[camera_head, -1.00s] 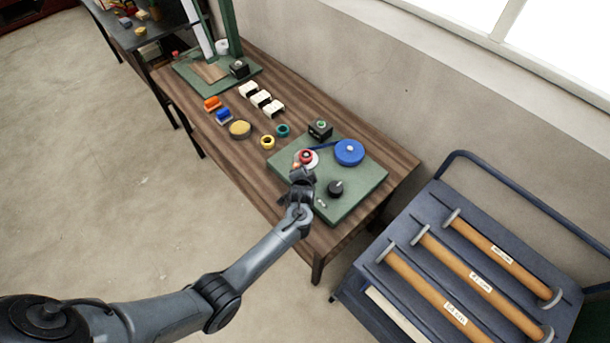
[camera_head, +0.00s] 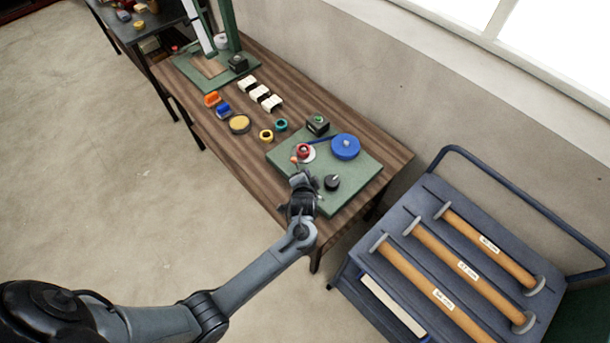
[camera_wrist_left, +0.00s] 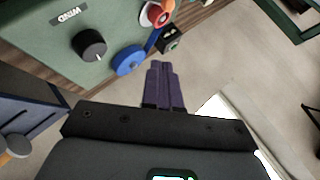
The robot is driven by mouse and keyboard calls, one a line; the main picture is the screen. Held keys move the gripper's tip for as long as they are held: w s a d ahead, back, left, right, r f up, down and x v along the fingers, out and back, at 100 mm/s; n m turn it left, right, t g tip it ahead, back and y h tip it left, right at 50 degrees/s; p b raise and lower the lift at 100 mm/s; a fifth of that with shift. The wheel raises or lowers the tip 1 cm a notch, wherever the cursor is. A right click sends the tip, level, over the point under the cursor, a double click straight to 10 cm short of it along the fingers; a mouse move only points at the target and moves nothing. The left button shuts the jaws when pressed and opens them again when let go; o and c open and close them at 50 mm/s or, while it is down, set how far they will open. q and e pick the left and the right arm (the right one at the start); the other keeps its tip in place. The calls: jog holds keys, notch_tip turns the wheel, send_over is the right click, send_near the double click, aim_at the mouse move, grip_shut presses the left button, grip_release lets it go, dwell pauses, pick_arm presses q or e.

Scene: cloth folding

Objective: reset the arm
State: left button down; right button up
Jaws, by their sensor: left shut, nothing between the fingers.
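My left arm comes in from the lower left in the head view. Its gripper (camera_head: 301,183) is over the near edge of the green board (camera_head: 344,197), beside the black knob (camera_head: 332,182). In the left wrist view the two purple fingers of my left gripper (camera_wrist_left: 160,68) are together with nothing between them. That view also shows the black knob (camera_wrist_left: 89,46), the blue disc (camera_wrist_left: 130,60) and part of the green board (camera_wrist_left: 35,40) with a "WIND" label. My right gripper is in neither view.
A cart (camera_head: 400,215) with several rollers stands at the right. The floor at left is clear.

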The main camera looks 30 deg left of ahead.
pick_arm(q)
jog(key=shift+s+d+r, duration=0.1)
jog(key=shift+s+r, duration=0.05)
jog(key=shift+s, duration=0.1)
dwell(0.3)
jog(key=s+a+m+g+h+p, duration=0.15)
jog(key=s+p, duration=0.55)
jog(key=s, duration=0.7)
jog(key=s+d+r+n+g+h+p, duration=0.1)
jog(key=s+d+r+n+g+h, duration=0.1)
jog(key=s+r, duration=0.5)
jog(key=s+d+r+n+g+h+p, duration=0.2)
jog(key=s+d+r, duration=0.3)
jog(key=r, duration=0.6)
jog(key=shift+s+n, duration=0.65)
jog(key=shift+s, duration=0.65)
